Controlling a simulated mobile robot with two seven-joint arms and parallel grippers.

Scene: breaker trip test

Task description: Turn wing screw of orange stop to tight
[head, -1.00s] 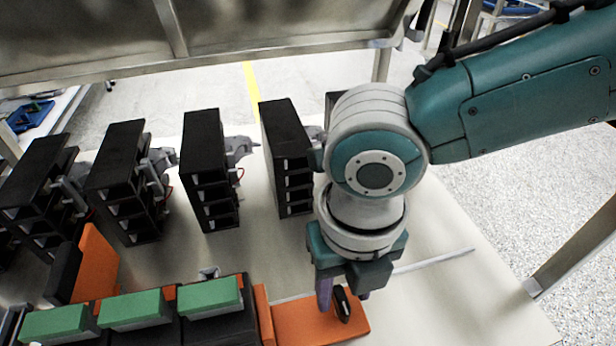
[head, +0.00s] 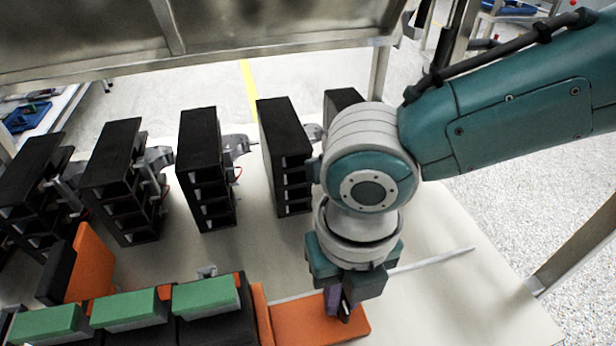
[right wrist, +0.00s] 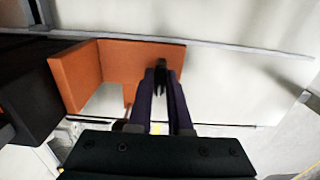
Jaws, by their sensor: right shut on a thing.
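The orange stop (head: 290,322) is an L-shaped orange piece at the bottom right of the workbench, with a flat plate and an upright wall at its left. Its black wing screw (head: 346,309) stands on the plate near the right end. My right gripper (head: 338,302) points down over the plate, its dark purple fingers shut on the wing screw. In the right wrist view, the fingers (right wrist: 161,82) close around the black wing screw (right wrist: 160,66) at the edge of the orange stop (right wrist: 120,60). The fingers partly hide the screw. My left gripper is not in view.
Green-topped blocks (head: 205,295) stand in a row left of the stop. Several black breaker modules (head: 206,165) stand behind on the white table (head: 440,300). A thin light rod (head: 430,262) lies to the right. The table's right side is mostly clear.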

